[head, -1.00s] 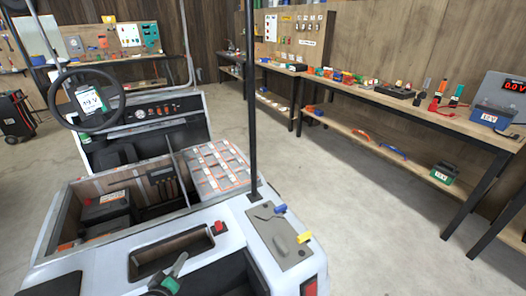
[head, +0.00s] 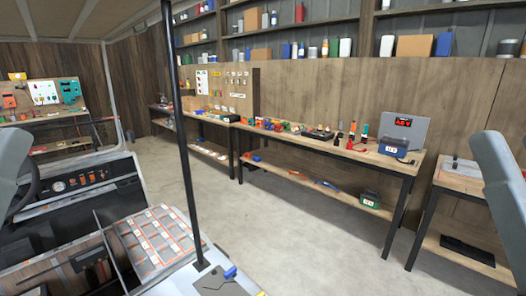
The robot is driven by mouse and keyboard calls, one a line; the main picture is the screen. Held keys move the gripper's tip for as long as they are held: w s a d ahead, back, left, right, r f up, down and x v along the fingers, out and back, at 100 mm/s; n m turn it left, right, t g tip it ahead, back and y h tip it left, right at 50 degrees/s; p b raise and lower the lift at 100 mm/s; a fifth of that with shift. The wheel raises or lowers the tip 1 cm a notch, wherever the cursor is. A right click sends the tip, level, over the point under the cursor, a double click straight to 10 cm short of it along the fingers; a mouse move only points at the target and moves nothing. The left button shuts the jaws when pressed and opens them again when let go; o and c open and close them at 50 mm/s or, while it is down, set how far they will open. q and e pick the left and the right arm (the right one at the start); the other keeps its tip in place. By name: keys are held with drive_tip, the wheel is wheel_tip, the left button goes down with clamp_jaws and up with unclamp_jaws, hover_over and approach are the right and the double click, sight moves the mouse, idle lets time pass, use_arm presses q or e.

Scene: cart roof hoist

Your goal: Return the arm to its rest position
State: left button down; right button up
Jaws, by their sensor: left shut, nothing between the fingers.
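A smooth grey part of my left arm (head: 12,140) shows at the left edge, in front of the cart's steering wheel. My left gripper is shut and empty; its fingertips cannot be made out here. A grey part of my right arm (head: 503,185) stands at the right edge, in front of the right-hand bench. My right gripper is out of view. Both arm parts appear clear of the cart and the benches.
The cart's black roof post (head: 181,130) rises in front of me. Its bay holds a white-and-orange battery block (head: 155,240); a blue-handled part (head: 229,272) is on the rear deck. A workbench (head: 330,152) with tools lines the wall. The concrete floor (head: 290,235) between is clear.

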wheel_tip(320, 180, up, 37)
drive_tip(key=p, duration=3.3)
drive_tip(key=shift+p, duration=0.35)
drive_tip(key=shift+f, duration=0.1)
wheel_tip(320, 180, down, 60)
drive_tip(key=b, duration=6)
drive_tip(key=shift+f+b, duration=0.2)
drive_tip(key=shift+b, duration=0.15)
